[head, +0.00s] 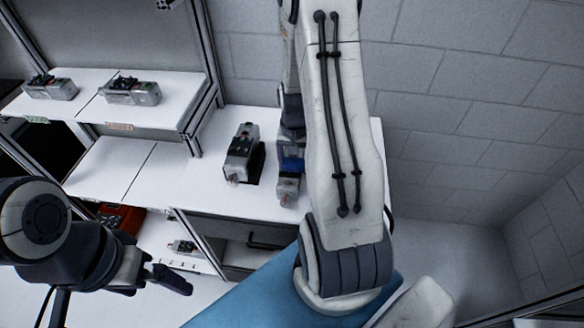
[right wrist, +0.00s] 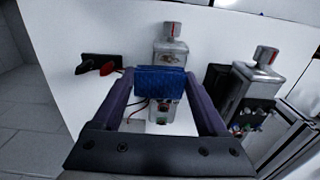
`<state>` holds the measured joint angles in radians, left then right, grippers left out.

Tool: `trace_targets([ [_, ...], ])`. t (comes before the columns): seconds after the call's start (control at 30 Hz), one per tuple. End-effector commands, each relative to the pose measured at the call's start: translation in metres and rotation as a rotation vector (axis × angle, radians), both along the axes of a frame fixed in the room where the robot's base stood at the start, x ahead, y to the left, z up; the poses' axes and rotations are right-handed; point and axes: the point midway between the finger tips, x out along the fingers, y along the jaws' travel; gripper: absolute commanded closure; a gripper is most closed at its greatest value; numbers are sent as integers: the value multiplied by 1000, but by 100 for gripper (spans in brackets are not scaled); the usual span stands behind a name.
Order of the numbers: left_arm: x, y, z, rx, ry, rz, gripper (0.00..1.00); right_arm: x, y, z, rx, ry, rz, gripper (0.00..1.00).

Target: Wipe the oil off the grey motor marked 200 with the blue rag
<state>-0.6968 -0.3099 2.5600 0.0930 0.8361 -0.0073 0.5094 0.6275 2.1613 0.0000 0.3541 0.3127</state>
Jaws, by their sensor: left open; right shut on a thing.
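My right gripper (right wrist: 162,84) is shut on the blue rag (right wrist: 160,90), which spans between its fingers. The rag is over the middle of a grey motor (right wrist: 170,48) on the white table; I cannot tell whether they touch. Small brownish marks show on that motor's top face; no number is readable. In the head view, my right arm partly hides this motor (head: 288,188) and the rag (head: 291,164). A second grey motor (head: 240,155) stands to the left, also in the right wrist view (right wrist: 258,78). My left gripper (head: 178,280) is open and empty, low at the left.
A shelf (head: 170,112) at the left carries two more grey motors (head: 130,92) (head: 50,88). Below it are a red box (head: 120,216) and another device (head: 186,247). Red and black clips (right wrist: 100,68) lie left of the wiped-over motor. The white tabletop (head: 185,190) is clear at left.

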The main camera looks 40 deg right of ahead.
Motion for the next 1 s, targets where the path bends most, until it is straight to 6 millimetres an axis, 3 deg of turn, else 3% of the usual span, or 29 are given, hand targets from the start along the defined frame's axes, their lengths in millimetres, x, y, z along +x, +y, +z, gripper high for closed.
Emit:
trace_targets([
  [0.27, 0, 0, -4, 0, 0, 0, 0, 1, 1, -4, 0, 0, 0, 84],
  [0.73, 0, 0, -34, 0, 0, 1, 0, 10, 13, -44, 1, 0, 1, 84],
  [1.0, 0, 0, -39, 0, 0, 2, 0, 12, 17, -51, 1, 0, 1, 84],
])
